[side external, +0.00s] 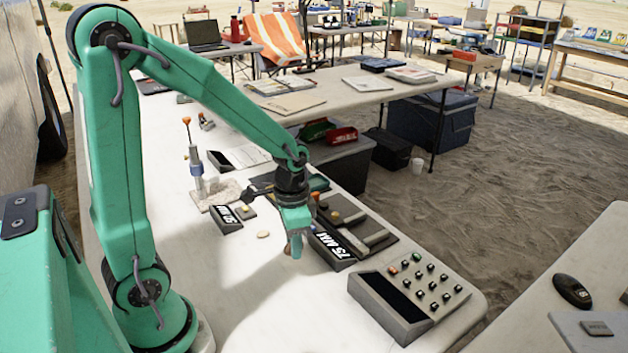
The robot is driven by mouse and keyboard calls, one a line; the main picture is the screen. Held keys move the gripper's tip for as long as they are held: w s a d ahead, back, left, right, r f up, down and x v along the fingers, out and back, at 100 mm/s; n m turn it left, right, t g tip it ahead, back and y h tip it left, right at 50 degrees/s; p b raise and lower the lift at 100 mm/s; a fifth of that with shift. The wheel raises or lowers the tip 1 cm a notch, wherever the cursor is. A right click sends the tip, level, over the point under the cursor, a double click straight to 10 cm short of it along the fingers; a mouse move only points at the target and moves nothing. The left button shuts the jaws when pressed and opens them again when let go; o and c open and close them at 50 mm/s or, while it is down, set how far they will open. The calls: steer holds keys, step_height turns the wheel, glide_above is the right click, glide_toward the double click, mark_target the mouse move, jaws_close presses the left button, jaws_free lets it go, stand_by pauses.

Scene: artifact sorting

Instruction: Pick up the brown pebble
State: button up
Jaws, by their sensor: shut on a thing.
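My gripper (294,247) points down low over the white table, in front of the tray labelled "75 MAX". It is shut on a small brown pebble (287,251), which shows only in part at the left of the fingertips. Whether the pebble touches the table I cannot tell. A pale, cream pebble (263,234) lies on the table to the left of my gripper.
The dark tray labelled "75 MAX" (338,252) stands close to the right of my gripper. A box with buttons (408,296) stands at the front right. A small labelled holder (227,219) and an upright instrument (197,170) stand to the left. The table's front middle is clear.

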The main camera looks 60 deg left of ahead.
steer(key=shift+s+d+r, duration=0.2)
steer(key=shift+d+r, duration=0.3)
steer(key=shift+d, duration=0.3)
steer(key=shift+s+d+r, duration=0.15)
steer(key=shift+d+r, duration=0.3)
steer(key=shift+d, duration=0.3)
steer(key=shift+w, duration=0.15)
steer(key=w+d+n, duration=0.1)
steer(key=w+n, duration=0.7)
steer(key=w, duration=0.2)
steer(key=w+d+r+n, duration=0.1)
steer(key=w+d+n, duration=0.1)
steer(key=w+n, duration=0.7)
steer(key=shift+w+d+r, duration=0.15)
steer(key=shift+w+d, duration=0.15)
steer(key=shift+w, duration=0.05)
steer(key=w+a+f, duration=0.1)
steer(key=a+f, duration=0.1)
steer(key=a, duration=0.1)
steer(key=w+a+f, duration=0.2)
steer(key=a, duration=0.2)
steer(key=w+a+f, duration=0.1)
steer(key=a+f, duration=0.2)
steer(key=shift+w+a, duration=0.3)
steer(key=shift+a, duration=0.1)
